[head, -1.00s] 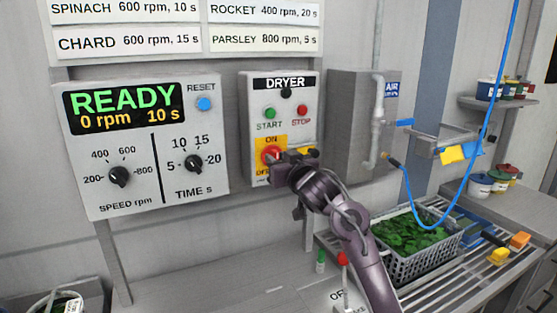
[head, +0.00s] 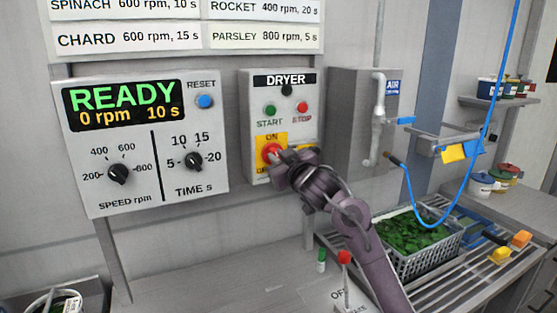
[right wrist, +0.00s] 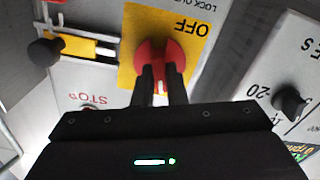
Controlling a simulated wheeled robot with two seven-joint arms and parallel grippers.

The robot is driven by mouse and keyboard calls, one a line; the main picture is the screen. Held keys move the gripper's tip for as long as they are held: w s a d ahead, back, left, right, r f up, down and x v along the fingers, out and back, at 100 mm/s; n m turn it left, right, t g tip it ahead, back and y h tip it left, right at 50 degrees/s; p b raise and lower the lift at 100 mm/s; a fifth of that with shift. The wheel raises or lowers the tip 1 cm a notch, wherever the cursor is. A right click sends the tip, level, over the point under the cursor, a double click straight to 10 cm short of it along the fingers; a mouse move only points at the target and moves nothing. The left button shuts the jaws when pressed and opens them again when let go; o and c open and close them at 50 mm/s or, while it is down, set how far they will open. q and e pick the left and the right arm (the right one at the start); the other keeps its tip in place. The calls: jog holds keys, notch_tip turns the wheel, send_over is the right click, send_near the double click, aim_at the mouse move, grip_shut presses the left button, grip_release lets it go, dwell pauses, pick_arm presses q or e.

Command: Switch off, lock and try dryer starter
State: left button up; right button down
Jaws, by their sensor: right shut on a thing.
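The dryer starter box (head: 308,98) hangs on the wall, with a green START button (head: 270,110) and a red STOP button (head: 302,107). Its red rotary switch (head: 268,152) sits on a yellow ON/OFF plate, partly hidden by my right gripper (head: 281,157). In the right wrist view the two black fingers (right wrist: 162,84) are shut on the red switch (right wrist: 160,54), below the upside-down word OFF. Whether the handle points to ON or OFF is unclear. My left gripper is not in view.
A speed and time panel (head: 150,187) showing READY, 0 rpm, is left of the starter. A grey box (head: 347,115) is to the right. A basket of greens (head: 412,268) stands on the slatted bench. A red-topped lever (head: 344,258) rises from the counter below.

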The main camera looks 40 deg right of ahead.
jog(key=shift+a+f+n+b, duration=0.1)
jog(key=shift+f+n+b, duration=0.1)
jog(key=shift+n+b, duration=2.45)
jog(key=shift+a+f+n+b, duration=0.15)
jog(key=shift+n+b, duration=0.75)
jog(key=shift+n, duration=3.45)
jog(key=shift+d+n, duration=0.1)
jog(key=shift+n, duration=0.2)
jog(key=c, duration=1.5)
grip_release()
jog(key=shift+r, duration=0.1)
